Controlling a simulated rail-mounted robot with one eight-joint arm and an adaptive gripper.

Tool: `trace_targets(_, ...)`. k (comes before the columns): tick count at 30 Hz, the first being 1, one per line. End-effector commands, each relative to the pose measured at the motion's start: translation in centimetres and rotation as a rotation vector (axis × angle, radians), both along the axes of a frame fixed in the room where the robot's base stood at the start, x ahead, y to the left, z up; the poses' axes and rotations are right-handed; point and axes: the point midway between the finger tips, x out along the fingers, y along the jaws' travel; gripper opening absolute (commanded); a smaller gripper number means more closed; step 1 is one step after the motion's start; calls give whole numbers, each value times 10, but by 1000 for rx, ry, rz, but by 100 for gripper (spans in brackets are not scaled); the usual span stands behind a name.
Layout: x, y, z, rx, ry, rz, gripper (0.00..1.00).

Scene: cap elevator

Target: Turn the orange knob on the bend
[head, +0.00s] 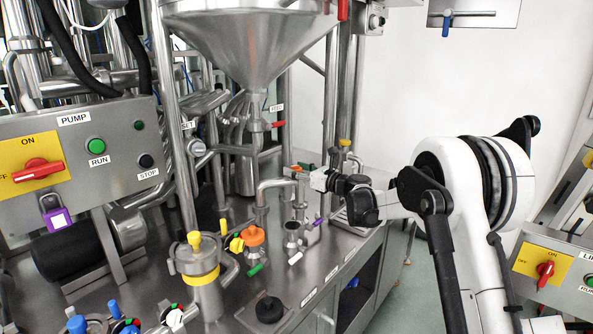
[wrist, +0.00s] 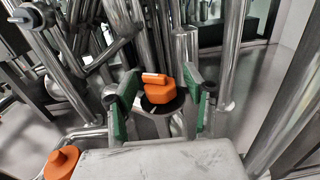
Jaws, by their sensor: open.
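The orange knob on the bend (wrist: 158,92) shows in the wrist view with a raised bar across its top and a dark disc below it. In the head view a small orange part (head: 296,168) sits at the end of the bent steel pipe (head: 274,184), largely hidden by my gripper. My gripper (head: 318,178) is at this spot. In the wrist view my gripper (wrist: 160,78) is open, its green-padded fingers on either side of the knob. Gaps show on both sides; I cannot tell how deep the knob lies between the fingers.
Another orange knob (head: 253,236) tops a small fitting to the left; it also shows in the wrist view (wrist: 62,161). The funnel (head: 250,40) hangs above.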

Motion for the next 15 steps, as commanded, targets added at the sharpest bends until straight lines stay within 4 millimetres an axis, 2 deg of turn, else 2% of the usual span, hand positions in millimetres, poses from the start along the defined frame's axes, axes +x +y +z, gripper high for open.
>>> trace_targets(2, 0, 0, 0, 0, 0, 0, 46)
trace_targets(12, 0, -1, 0, 0, 0, -1, 0)
trace_targets(15, 0, -1, 0, 0, 0, -2, 0)
